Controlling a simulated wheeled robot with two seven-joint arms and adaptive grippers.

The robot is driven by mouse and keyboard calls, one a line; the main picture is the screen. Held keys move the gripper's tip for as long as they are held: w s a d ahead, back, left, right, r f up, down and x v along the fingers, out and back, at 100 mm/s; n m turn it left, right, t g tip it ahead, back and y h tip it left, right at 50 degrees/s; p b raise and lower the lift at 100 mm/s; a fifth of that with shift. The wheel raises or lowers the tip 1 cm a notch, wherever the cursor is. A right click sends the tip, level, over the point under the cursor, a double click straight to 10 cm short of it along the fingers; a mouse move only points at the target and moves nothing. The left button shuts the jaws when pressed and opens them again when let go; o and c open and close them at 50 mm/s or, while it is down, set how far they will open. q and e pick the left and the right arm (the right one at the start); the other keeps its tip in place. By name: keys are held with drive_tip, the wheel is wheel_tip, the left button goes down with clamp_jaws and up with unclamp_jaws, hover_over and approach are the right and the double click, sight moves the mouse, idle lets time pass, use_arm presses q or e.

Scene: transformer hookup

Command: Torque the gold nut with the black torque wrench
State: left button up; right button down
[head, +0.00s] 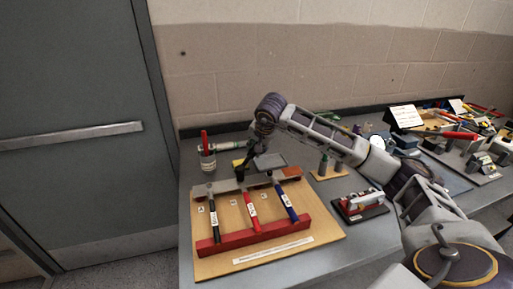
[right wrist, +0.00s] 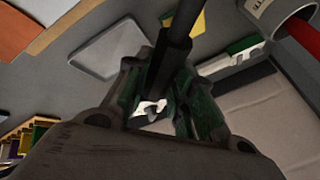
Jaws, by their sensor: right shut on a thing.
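My right gripper (head: 254,150) is over the back edge of the wooden board, shut on a dark shaft that points down toward the board's back bar. I take this shaft to be the black torque wrench (head: 242,172). In the right wrist view the black torque wrench (right wrist: 176,48) runs up and away from between the fingers (right wrist: 160,105), with a small white patch beside it. I cannot make out the gold nut; it is too small or hidden. My left gripper is not in view.
The wooden board (head: 215,263) bears a red block (head: 255,236) and black (head: 213,213), red (head: 251,208) and blue (head: 285,203) labelled rods. A cup (head: 207,160) with a red-handled tool stands behind left. A red-and-white device (head: 360,203) stands right. More equipment crowds the far right.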

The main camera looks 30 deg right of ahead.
drive_tip(key=shift+s+d+r+m+g+h, duration=0.1)
drive_tip(key=shift+s+d+m+h, duration=0.2)
drive_tip(key=shift+s+m, duration=0.3)
drive_tip(key=shift+s+d+f+m+g+h, duration=0.1)
drive_tip(key=shift+s+d+m+h, duration=0.2)
drive_tip(key=shift+s+m, duration=0.3)
drive_tip(key=shift+s+d+r+m+g+h, duration=0.1)
drive_tip(key=shift+s+d+m+h, duration=0.15)
drive_tip(key=shift+s+m, duration=0.35)
idle(0.8)
drive_tip(key=shift+w+a, duration=0.1)
drive_tip(key=shift+w, duration=0.1)
drive_tip(key=shift+w+a+n+y, duration=0.25)
drive_tip(key=shift+w+n, duration=0.3)
drive_tip(key=shift+n, duration=0.15)
drive_tip(key=shift+r, duration=0.15)
drive_tip(key=shift+r+p, duration=1.2)
drive_tip(key=shift+r, duration=0.75)
drive_tip(key=shift+r, duration=0.15)
